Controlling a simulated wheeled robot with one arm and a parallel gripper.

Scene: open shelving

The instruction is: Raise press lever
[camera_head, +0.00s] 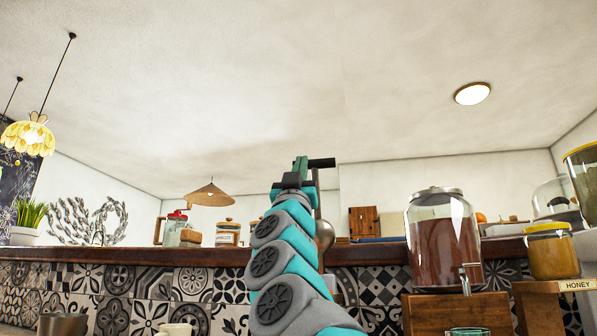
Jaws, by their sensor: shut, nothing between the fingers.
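My arm rises from the bottom centre, and my gripper (300,168) is at its top, seen from behind, shut and empty. A dark horizontal bar (323,162), which looks like the press lever's handle, sticks out to the right right beside the gripper tip. I cannot tell if they touch. What looks like the press, with a rounded metal part (325,234) and an upright, stands just right of my arm. My arm hides much of it.
A dark wooden counter (110,252) with patterned tiles runs behind. A large drink dispenser (444,245) stands on a wooden box (458,312) at right, near a yellow-lidded honey jar (552,252). Jars (228,233) stand left of my arm. The space above is open.

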